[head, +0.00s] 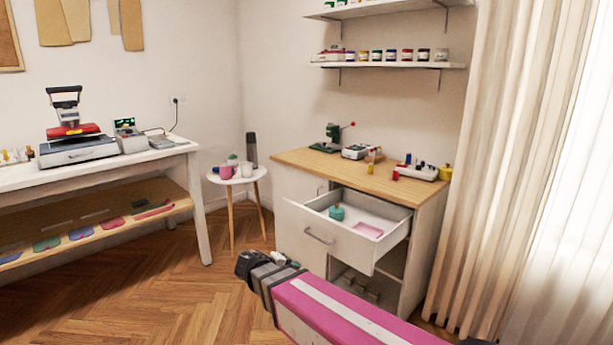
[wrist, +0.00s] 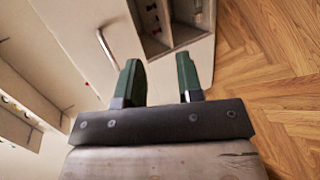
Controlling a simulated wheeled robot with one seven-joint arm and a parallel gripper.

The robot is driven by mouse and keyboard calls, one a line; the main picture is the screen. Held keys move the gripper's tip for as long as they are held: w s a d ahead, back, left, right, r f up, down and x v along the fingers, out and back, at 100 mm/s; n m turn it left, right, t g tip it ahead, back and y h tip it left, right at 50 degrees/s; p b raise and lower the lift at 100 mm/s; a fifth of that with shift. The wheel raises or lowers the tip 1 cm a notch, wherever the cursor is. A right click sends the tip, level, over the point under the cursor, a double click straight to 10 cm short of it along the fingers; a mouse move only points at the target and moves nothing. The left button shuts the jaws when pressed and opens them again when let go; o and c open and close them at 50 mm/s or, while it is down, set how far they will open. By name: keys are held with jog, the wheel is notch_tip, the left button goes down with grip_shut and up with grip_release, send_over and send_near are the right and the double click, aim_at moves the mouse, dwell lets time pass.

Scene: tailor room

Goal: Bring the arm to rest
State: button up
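My arm (head: 335,312), with a pink and white link, reaches in from the lower right of the head view. It is extended in front of the cabinet, above the floor. My gripper (wrist: 159,70) shows in the wrist view with its two green fingers apart and nothing between them. Beyond the fingers are a pale cabinet front with a metal handle (wrist: 105,46) and an open compartment. In the head view the fingers are too small to make out clearly.
The cabinet's top drawer (head: 308,229) is pulled out, with a teal pot (head: 337,213) and a pink tray (head: 367,230) inside. A small round table (head: 237,179) stands left of the cabinet. A long workbench (head: 95,176) is at left, a curtain (head: 500,170) at right. Wood floor (head: 170,290) is clear at lower left.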

jog(key=s+d+f+m+g+y, duration=0.1)
jog(key=d+f+m+g+y, duration=0.1)
jog(key=d, duration=0.6)
jog(key=s+d+f+m+g+y, duration=0.2)
jog(key=d+f+m+y, duration=0.1)
jog(key=d, duration=0.5)
jog(key=s+d+f+m+g+y, duration=0.1)
jog(key=d+f+y, duration=0.3)
jog(key=d, duration=0.4)
jog(key=shift+s+f+m+g+y, duration=0.15)
jog(key=shift+s+m+g+y, duration=0.2)
jog(key=shift+m+g+y, duration=0.45)
